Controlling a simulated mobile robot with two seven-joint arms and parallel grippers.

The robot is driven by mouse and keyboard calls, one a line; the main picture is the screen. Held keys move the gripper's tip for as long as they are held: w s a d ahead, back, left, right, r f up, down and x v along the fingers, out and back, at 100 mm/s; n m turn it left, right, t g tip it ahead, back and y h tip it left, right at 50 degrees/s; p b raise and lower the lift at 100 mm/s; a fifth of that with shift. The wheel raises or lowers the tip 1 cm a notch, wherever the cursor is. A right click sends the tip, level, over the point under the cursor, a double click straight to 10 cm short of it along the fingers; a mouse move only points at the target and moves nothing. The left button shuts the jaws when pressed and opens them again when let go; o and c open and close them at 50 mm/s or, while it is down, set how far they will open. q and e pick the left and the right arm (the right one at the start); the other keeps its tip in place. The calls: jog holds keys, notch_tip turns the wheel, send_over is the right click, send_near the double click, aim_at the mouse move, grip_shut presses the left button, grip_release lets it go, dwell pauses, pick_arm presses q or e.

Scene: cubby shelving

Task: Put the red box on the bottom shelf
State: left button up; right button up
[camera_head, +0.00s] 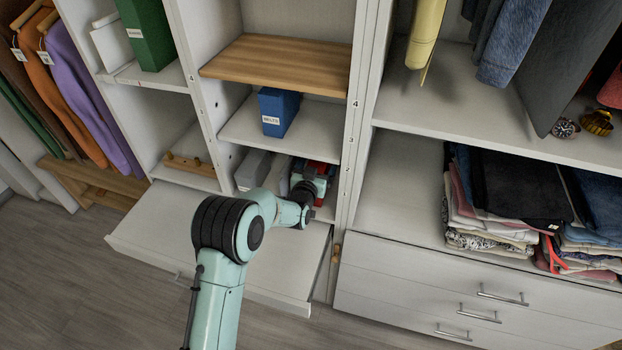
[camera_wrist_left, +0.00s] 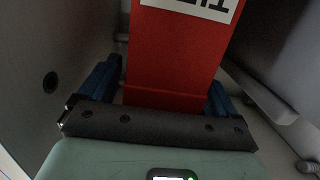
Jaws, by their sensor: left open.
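The red box (camera_wrist_left: 172,58) stands upright on the bottom shelf (camera_head: 325,212) of the middle cubby column. In the head view only a little of the red box (camera_head: 319,167) shows behind my arm. In the left wrist view it has a white label and stands between the two blue fingers of my left gripper (camera_wrist_left: 165,92). The left gripper (camera_head: 312,186) is open around the box, inside the bottom compartment. My right gripper is in neither view.
Grey boxes (camera_head: 253,170) stand left of the gripper in the same compartment. A blue box (camera_head: 278,110) sits on the shelf above. Folded clothes (camera_head: 500,205) lie in the right unit.

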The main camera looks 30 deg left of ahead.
pick_arm(q)
jog(key=b+v, duration=0.1)
jog(key=v, duration=1)
jog(key=shift+s+d, duration=0.15)
jog(key=shift+s, duration=0.05)
